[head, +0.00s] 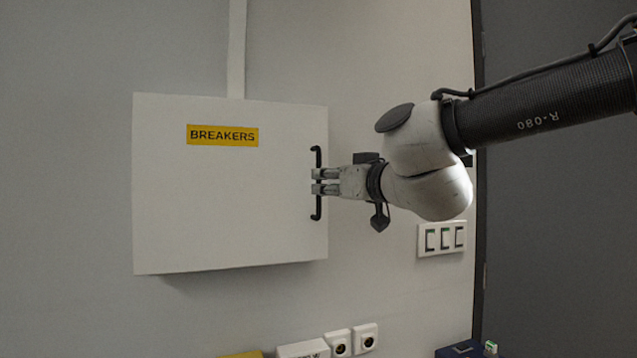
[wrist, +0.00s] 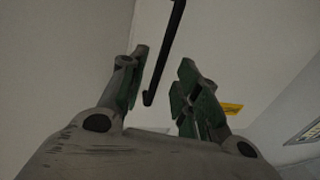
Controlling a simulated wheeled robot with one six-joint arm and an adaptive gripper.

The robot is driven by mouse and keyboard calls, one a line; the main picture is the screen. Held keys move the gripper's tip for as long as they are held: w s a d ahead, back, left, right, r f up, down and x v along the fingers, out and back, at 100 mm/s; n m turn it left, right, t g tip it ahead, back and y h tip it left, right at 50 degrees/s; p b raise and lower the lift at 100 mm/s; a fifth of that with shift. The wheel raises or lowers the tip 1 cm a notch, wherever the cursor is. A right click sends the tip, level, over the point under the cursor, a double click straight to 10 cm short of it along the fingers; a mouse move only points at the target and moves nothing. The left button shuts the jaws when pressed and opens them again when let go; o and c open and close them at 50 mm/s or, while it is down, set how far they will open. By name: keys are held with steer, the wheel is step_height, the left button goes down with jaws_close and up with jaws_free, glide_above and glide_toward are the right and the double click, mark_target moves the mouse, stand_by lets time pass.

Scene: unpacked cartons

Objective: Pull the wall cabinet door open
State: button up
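The white wall cabinet door (head: 220,200) carries a yellow BREAKERS label (head: 222,135) and appears shut. Its black vertical bar handle (head: 318,156) is near the door's right edge. My gripper (head: 318,181) reaches in from the right, with its fingertips at the middle of the handle. In the wrist view my gripper (wrist: 161,82) is open, and the handle (wrist: 164,62) runs between the two fingers with a gap on each side. The fingers hide part of the handle in the head view.
A switch plate (head: 442,239) is on the wall below my arm. Wall sockets (head: 352,340), a white box (head: 303,349) and a blue item (head: 460,350) are at the bottom. A dark panel (head: 550,220) stands at the right. The wall left of the cabinet is clear.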

mark_target(320, 182)
steer(key=shift+x, duration=2.3)
jaws_close()
